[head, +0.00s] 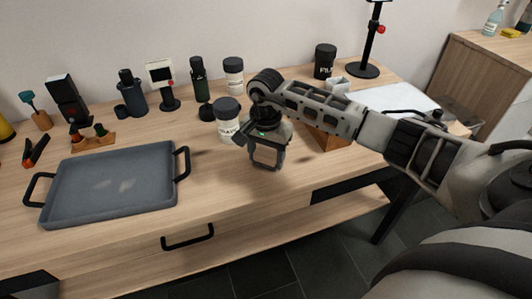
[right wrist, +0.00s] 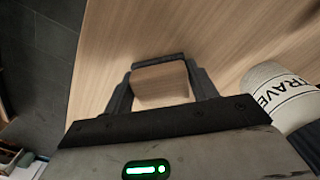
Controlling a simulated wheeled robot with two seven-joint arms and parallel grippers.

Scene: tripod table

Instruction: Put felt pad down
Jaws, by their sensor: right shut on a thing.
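The felt pad (head: 267,154) looks like a small tan square piece in the head view. My right gripper (head: 266,158) is shut on it, pointing down over the tabletop near its front edge. In the right wrist view the tan pad (right wrist: 160,82) sits between the two dark fingers (right wrist: 160,90), with wood surface beyond it. I cannot tell whether the pad touches the table (head: 215,185). My left gripper is not in view.
A grey tray (head: 110,187) with black handles lies to the left. A white jar with a dark lid (head: 227,125) stands close beside the gripper. Bottles and small tools line the back. A wooden block (head: 328,138) is behind the arm. Bare tabletop lies between tray and gripper.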

